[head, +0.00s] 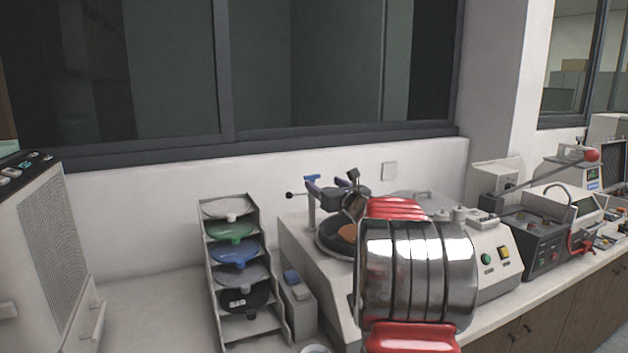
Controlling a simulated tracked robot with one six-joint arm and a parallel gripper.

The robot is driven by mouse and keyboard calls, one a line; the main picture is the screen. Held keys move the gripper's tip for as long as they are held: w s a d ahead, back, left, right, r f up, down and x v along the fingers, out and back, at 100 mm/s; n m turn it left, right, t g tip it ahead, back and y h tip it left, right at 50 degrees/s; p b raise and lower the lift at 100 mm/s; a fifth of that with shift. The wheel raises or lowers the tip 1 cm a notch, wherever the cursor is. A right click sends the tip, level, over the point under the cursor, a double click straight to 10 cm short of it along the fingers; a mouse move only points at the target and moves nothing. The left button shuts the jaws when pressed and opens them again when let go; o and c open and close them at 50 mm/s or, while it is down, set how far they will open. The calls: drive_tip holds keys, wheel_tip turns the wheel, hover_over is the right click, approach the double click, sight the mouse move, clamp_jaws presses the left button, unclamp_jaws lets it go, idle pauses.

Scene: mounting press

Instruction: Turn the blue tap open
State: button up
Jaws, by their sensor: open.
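The blue tap (312,178) is a small blue handle on top of a grey post at the back left of a white grinding and polishing machine (298,240). A thin lever with a black knob sticks out to its left. My arm, red with a ribbed chrome part, rises in front of the machine. My gripper (352,190), dark and small in the head view, shows just beyond the arm, above the round bowl. It is open, to the right of the blue tap and apart from it in the picture. The arm hides much of the machine.
A rack (208,270) of coloured discs stands left of the machine, with a small grey box (300,305) between them. A grey cabinet (40,250) is at far left. A press with a red-knobbed lever (591,155) stands to the right. The wall is close behind.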

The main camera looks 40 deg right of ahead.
sight(313, 176)
drive_tip(key=shift+x, duration=3.85)
drive_tip(key=shift+c, duration=0.6)
drive_tip(key=c, duration=0.9)
drive_tip(key=shift+a+f, duration=0.1)
drive_tip(key=shift+c, duration=0.2)
